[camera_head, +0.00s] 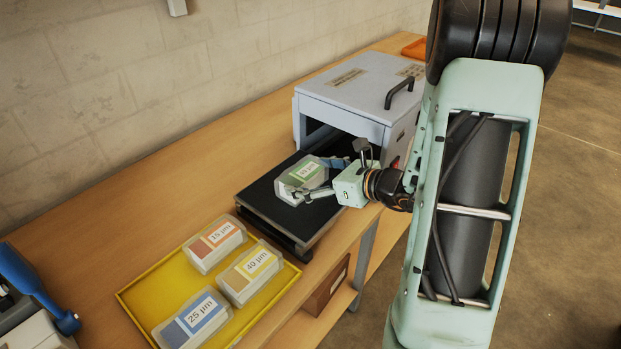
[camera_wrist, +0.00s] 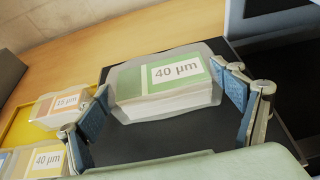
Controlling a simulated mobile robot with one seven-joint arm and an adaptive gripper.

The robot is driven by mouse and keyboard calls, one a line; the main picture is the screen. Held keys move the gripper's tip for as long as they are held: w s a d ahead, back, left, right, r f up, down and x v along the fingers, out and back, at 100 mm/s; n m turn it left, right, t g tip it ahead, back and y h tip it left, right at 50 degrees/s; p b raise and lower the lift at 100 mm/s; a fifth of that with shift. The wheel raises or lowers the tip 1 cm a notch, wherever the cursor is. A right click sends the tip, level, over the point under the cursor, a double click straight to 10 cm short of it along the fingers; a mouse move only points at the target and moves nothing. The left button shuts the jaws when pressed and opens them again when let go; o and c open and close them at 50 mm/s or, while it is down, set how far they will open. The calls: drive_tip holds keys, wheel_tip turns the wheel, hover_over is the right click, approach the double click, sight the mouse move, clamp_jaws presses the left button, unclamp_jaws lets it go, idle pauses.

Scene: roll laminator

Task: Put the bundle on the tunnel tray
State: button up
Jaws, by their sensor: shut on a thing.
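The bundle (camera_head: 302,174) is a clear-wrapped pack with a green and white label; the wrist view (camera_wrist: 165,90) reads "40 µm". My gripper (camera_head: 313,178) has one finger on each side of the bundle and is shut on it. In the wrist view the blue finger pads (camera_wrist: 162,86) flank its left and right ends. The bundle is over the black tunnel tray (camera_head: 262,197), lying about flat. I cannot tell whether its underside touches the tray. The tray sticks out in front of the grey laminator's opening (camera_head: 321,136).
A yellow tray (camera_head: 139,296) at the lower left holds an orange-labelled (camera_head: 214,244), a yellow-labelled (camera_head: 250,273) and a blue-labelled pack (camera_head: 192,317). The grey laminator housing (camera_head: 350,92) with a black handle stands behind the tunnel tray. A blue-handled device (camera_head: 30,285) is at the left edge.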

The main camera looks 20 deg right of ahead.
drive_tip(key=shift+f, duration=0.15)
drive_tip(key=o, duration=1.2)
drive_tip(key=shift+o, duration=0.2)
drive_tip(key=shift+r, duration=0.35)
drive_tip(key=v, duration=1.2)
drive_tip(key=shift+f, duration=0.25)
